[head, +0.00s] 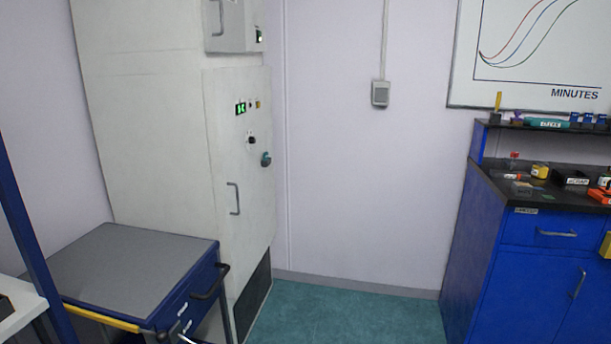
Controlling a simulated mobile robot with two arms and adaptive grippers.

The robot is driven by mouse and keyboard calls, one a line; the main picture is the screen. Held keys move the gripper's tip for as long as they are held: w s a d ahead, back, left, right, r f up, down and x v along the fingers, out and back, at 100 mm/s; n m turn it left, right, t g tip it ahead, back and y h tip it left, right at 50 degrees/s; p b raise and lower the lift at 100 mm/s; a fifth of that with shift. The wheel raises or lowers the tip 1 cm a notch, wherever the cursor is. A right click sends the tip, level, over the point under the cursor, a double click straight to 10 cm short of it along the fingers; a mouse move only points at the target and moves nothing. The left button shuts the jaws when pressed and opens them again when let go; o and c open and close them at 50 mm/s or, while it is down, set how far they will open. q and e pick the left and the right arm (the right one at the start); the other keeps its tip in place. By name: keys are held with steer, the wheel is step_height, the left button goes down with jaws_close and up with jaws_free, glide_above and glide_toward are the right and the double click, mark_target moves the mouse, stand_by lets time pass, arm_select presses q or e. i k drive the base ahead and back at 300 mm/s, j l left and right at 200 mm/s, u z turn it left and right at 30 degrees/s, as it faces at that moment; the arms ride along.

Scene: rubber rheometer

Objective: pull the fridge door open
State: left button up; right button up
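No door in the head view is marked as a fridge. A tall white cabinet (150,130) stands against the wall at the left. Its lower front panel (228,215) carries a vertical handle (234,198), a small green display (240,108) and knobs, and looks shut. A smaller white box front (232,38) with its own handle (219,18) is above it, cut off by the top edge. I cannot tell whether either is the fridge door. Neither of my grippers can be made out.
A blue cart (140,265) with a grey top and black handle (211,283) stands at the lower left, before the cabinet. A blue bench (475,235) with a dark, cluttered top is at the right. Green floor (350,315) between them is clear.

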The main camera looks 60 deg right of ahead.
mark_target(244, 193)
steer(key=z, duration=1.7)
steer(key=i+l, duration=0.15)
